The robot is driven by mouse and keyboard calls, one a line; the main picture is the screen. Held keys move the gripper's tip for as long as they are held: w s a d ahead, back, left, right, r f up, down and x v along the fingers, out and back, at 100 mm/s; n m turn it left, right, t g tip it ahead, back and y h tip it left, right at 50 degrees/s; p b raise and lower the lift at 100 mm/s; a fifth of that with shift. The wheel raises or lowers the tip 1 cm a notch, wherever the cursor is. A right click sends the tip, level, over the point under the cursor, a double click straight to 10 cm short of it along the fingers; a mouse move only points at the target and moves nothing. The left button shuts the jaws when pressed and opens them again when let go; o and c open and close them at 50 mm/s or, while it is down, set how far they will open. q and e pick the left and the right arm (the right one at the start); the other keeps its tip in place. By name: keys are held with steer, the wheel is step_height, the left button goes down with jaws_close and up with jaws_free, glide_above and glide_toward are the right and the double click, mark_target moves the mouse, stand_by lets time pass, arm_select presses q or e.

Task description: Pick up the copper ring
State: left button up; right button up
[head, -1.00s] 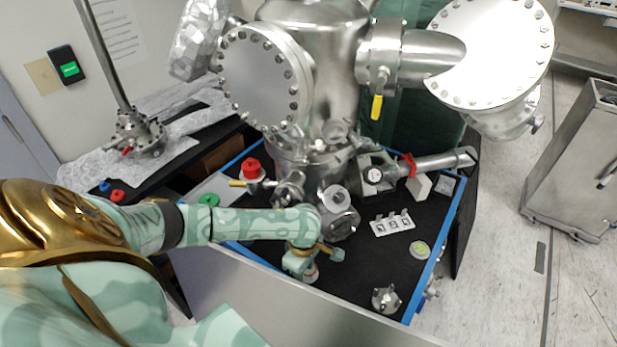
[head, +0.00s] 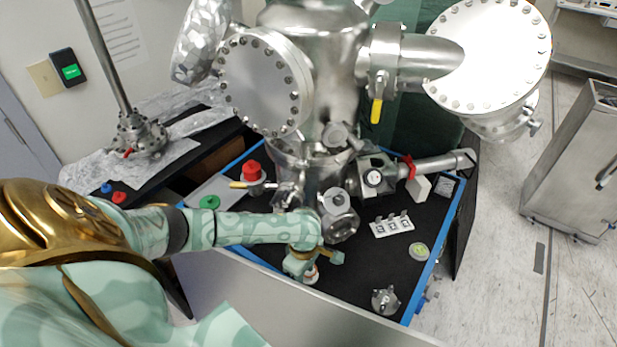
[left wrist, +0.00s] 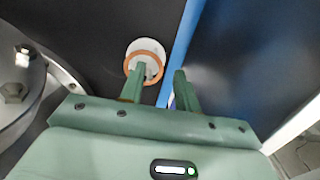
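The copper ring (left wrist: 147,54) shows in the left wrist view as an orange band at the near end of a short white cylinder (left wrist: 149,46). My left gripper (left wrist: 160,72) is open. Its left finger overlaps the ring in the picture and its right finger is to the right of it, over the blue table edge. I cannot tell whether the finger touches the ring. In the head view my left gripper (head: 305,266) points down over the front of the black tabletop, and the ring is mostly hidden there. My right gripper is not in view.
The black table (head: 350,275) has a blue rim. A steel vacuum chamber (head: 315,80) stands behind my gripper. A small flanged steel part (head: 385,300), a round green-topped piece (head: 419,251) and a white sample holder (head: 391,227) lie to the right. Bare tabletop lies between them.

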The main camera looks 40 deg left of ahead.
arm_select(q)
jaws_close()
